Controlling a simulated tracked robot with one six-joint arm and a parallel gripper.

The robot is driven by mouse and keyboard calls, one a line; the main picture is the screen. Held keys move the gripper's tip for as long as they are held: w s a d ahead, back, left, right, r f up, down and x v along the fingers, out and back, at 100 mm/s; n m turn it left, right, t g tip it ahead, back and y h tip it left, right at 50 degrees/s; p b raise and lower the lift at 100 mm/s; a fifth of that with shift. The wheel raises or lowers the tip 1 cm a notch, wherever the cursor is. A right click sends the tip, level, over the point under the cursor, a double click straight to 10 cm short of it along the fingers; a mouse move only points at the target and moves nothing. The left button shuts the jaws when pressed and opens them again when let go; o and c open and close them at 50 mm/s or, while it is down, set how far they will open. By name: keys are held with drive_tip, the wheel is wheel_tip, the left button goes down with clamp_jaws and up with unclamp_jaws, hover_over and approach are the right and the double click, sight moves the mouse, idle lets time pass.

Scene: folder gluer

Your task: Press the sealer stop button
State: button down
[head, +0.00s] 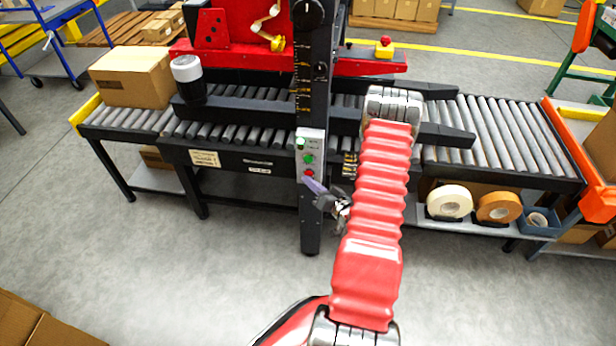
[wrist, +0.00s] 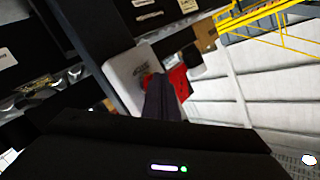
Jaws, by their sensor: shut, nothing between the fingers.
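A pale control panel (head: 311,155) is fixed to the dark upright column of the sealer. It carries a white-green lamp or button (head: 301,143), a green button (head: 308,159) and a red button (head: 309,173) at the bottom. My gripper (head: 312,184) is just below the red button with its fingers together and nothing held. In the wrist view, the dark fingers (wrist: 160,98) overlap the edge of the panel (wrist: 130,78), and a bit of red (wrist: 147,80) shows beside them. The fingers hide part of it, so I cannot tell whether they touch the button.
A roller conveyor (head: 507,135) runs behind the column, with a cardboard box (head: 131,77) at the left. A red knob on a yellow base (head: 384,48) sits on the sealer's red top.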

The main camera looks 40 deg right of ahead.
drive_tip(key=shift+d, duration=0.1)
idle(0.4)
drive_tip(key=shift+s+a, duration=0.4)
drive_tip(key=shift+a, duration=0.15)
drive_tip(key=s+a, duration=0.1)
drive_tip(key=a, duration=0.1)
drive_tip(key=s+a, duration=0.2)
drive_tip(key=shift+s+a, duration=0.3)
drive_tip(key=shift+a, duration=0.1)
idle(0.4)
idle(0.7)
